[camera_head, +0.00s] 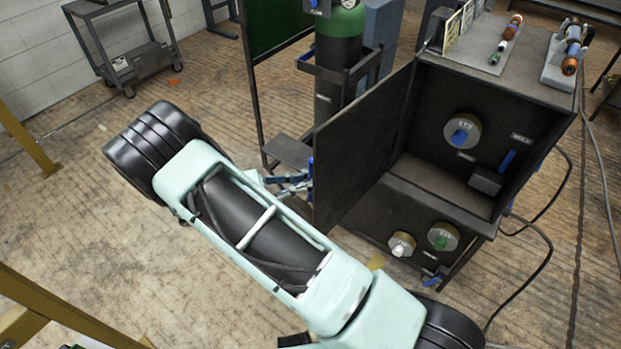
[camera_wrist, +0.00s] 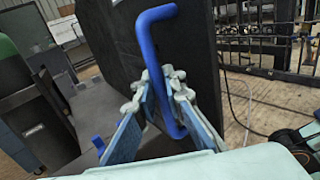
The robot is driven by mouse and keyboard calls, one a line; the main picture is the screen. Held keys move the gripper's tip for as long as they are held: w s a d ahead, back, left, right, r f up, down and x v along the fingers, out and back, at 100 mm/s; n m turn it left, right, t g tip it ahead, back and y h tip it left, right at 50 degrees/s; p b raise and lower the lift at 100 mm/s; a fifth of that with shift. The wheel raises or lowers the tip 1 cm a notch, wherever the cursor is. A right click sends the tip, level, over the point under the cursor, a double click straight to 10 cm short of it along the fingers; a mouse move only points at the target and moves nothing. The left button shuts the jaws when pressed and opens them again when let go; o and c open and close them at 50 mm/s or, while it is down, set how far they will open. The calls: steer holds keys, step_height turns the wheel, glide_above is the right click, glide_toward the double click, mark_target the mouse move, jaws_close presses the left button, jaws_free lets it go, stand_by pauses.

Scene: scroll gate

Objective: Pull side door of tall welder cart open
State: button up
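The tall dark welder cart (camera_head: 545,78) stands at the right in the head view. Its side door (camera_head: 368,140) is swung outward to the left, and the compartment behind it shows. In the wrist view the door's dark panel (camera_wrist: 195,40) fills the upper middle, with a blue bar handle (camera_wrist: 149,45) on it. My gripper (camera_head: 300,185) is at the door's outer left face, partly hidden by the door in the head view. In the wrist view my gripper's fingers (camera_wrist: 163,84) stand on either side of the handle. Whether they press on it cannot be told.
A green gas cylinder (camera_head: 338,50) on a dark stand is behind the door. Torches (camera_head: 572,48) lie on the cart's top. Cables (camera_head: 540,262) run over the floor at its right. Yellow rails (camera_head: 28,138) are at the left. Wooden floor (camera_head: 95,215) lies open left of my arm.

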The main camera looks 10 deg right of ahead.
steer(key=o, duration=0.4)
steer(key=s+a, duration=0.2)
steer(key=a, duration=0.9)
steer(key=shift+a, duration=0.35)
